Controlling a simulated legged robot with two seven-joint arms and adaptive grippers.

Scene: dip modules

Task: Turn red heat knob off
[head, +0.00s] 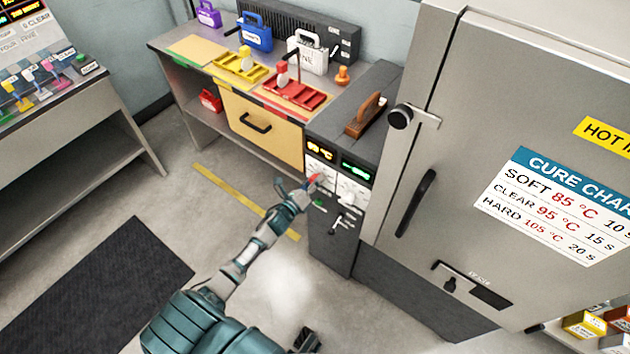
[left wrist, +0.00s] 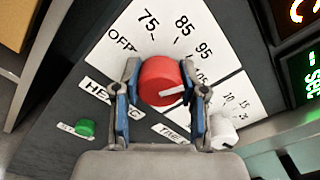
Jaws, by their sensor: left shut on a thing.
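The red heat knob (left wrist: 165,80) sits on a white dial marked OFF, 75, 85 and 95, with a further mark partly hidden. Its white pointer line points right and slightly up in the left wrist view, away from OFF at the left. My left gripper (left wrist: 165,95) is shut on the knob, one blue-padded finger on each side. In the head view my left gripper (head: 310,186) reaches the control panel, and a bit of the red knob (head: 315,178) shows. A dark part at the bottom edge may be my right gripper (head: 305,340); its jaws are unclear.
A white knob (left wrist: 223,131) and a green button (left wrist: 85,128) flank the heat knob. An orange and a green display (head: 356,171) sit above. The grey oven door (head: 470,150) stands to the right. A bench with a yellow drawer (head: 262,127) is behind left.

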